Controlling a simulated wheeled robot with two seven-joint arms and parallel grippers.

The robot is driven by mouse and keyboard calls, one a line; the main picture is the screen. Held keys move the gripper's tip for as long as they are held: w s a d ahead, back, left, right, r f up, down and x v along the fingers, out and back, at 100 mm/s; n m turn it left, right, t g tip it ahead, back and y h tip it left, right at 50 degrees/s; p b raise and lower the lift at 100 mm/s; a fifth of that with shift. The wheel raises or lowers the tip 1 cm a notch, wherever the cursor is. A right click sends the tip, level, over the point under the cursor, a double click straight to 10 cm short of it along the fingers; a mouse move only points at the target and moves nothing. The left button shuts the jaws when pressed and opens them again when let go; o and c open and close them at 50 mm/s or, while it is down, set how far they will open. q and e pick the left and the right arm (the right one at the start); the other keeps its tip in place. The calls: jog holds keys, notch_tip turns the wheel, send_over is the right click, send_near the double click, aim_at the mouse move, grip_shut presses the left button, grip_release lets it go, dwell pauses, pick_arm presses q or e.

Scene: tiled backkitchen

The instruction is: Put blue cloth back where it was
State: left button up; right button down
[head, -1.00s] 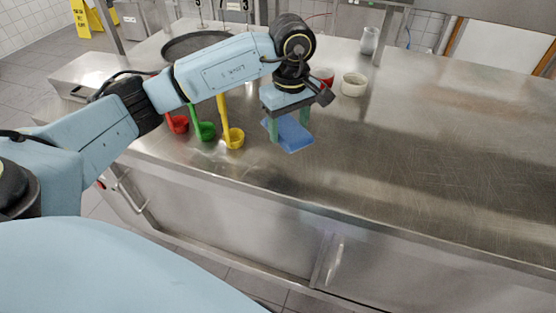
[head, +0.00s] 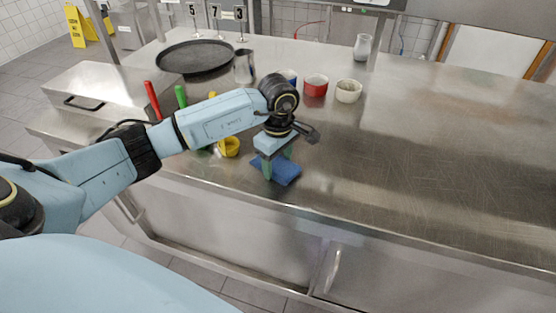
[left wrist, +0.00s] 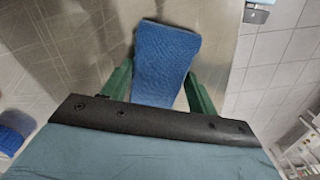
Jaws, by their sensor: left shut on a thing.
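My left gripper (head: 278,171) is shut on the blue cloth (head: 288,172) and holds it low near the counter's front edge. Whether the cloth touches the counter is hard to tell. In the left wrist view the cloth (left wrist: 165,55) sticks out flat between the two green fingers of my left gripper (left wrist: 160,88). Part of the cloth is hidden behind the fingers in the head view. My right gripper is not in view.
The counter's right side is clear.

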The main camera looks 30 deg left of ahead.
aim_at(278, 164)
pick_arm(q)
jog(key=shift+f, duration=0.2)
jog(key=o, duration=1)
jog(key=shift+r, duration=0.1)
jog(key=shift+o, duration=0.2)
jog(key=shift+r, duration=0.1)
notch_tip(278, 164, up, 12)
